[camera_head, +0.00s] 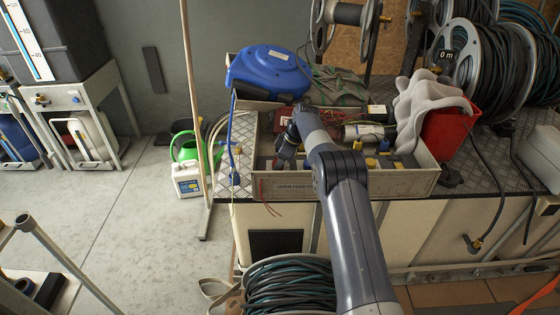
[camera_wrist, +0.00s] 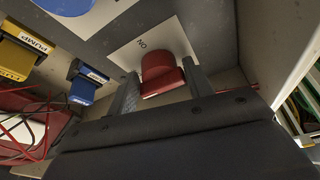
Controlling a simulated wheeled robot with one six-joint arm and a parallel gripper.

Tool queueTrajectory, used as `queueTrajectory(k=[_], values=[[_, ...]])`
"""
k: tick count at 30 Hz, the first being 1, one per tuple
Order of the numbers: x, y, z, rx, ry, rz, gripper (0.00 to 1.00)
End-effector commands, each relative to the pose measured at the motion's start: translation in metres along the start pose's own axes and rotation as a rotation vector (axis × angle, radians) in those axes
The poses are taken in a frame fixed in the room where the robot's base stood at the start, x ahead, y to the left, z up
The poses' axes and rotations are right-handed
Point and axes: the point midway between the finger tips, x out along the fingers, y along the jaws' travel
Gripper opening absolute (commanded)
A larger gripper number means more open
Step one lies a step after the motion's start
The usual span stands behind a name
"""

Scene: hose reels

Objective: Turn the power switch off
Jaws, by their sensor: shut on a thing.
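The power switch is a red knob (camera_wrist: 160,68) on a pale plate (camera_wrist: 130,58) marked ON, in the upper middle of the wrist view. The lettering appears upside down there. My gripper (camera_wrist: 161,86) is shut on the knob, with one finger on each side. In the head view my gripper (camera_head: 283,158) reaches down inside the left part of the open-topped box (camera_head: 290,187) on the bench; it and my arm hide most of the switch there.
A yellow plug marked PUMP (camera_wrist: 18,52) and a blue plug (camera_wrist: 83,84) sit left of the knob in the wrist view, with loose red wires (camera_wrist: 20,125) below. A blue hose reel (camera_head: 268,70) stands behind the box. A red bucket (camera_head: 452,128) with grey cloth stands right.

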Motion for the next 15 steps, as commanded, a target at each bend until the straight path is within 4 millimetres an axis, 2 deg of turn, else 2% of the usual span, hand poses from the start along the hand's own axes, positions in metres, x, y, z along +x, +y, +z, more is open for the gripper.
queueTrajectory(k=[5,11,15], values=[[-0.0006,0.0003,-0.0001,-0.001,0.000,0.001,0.59],[-0.0007,0.0002,-0.0001,0.000,0.000,0.001,0.59],[-0.0100,0.0008,0.0000,0.000,0.001,0.003,0.59]])
